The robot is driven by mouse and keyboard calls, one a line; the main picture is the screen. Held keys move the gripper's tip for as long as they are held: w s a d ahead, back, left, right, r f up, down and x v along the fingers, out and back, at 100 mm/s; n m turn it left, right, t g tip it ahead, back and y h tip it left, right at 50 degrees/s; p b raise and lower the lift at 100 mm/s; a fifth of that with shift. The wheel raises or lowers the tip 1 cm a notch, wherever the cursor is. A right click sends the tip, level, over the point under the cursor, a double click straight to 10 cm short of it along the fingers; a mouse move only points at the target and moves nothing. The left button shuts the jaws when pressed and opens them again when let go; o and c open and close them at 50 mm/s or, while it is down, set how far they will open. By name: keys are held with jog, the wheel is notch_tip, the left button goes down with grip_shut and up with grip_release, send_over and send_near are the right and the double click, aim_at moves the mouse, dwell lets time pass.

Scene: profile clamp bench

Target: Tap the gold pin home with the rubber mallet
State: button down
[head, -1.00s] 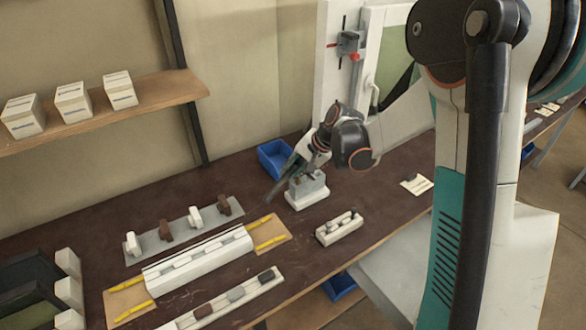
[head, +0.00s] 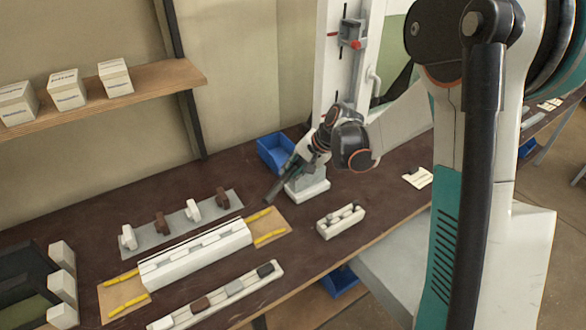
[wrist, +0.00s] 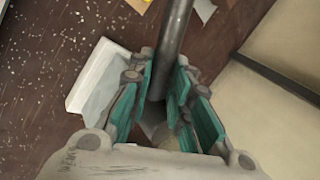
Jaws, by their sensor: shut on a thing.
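My gripper (head: 292,172) is at the back of the bench, beside a grey block on a white base (head: 308,192). In the wrist view its teal-padded fingers (wrist: 164,85) are shut on a dark grey rod (wrist: 175,32), which looks like the mallet's handle. The rod also shows in the head view (head: 274,191), slanting down to the left over the bench. The mallet's head cannot be made out. The white base shows left of the fingers in the wrist view (wrist: 93,82). I cannot make out the gold pin; my gripper covers part of the block.
A blue bin (head: 274,152) stands close behind my gripper. A long white profile (head: 197,257) lies at front left, with a grey strip of clamps (head: 180,226) behind it. A small white holder (head: 341,222) stands at front right. Dark bench top is bare between them.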

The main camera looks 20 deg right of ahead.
jog(key=shift+r+p, duration=1.25)
jog(key=shift+r, duration=0.9)
jog(key=shift+r+p, duration=1.25)
jog(key=shift+r, duration=0.8)
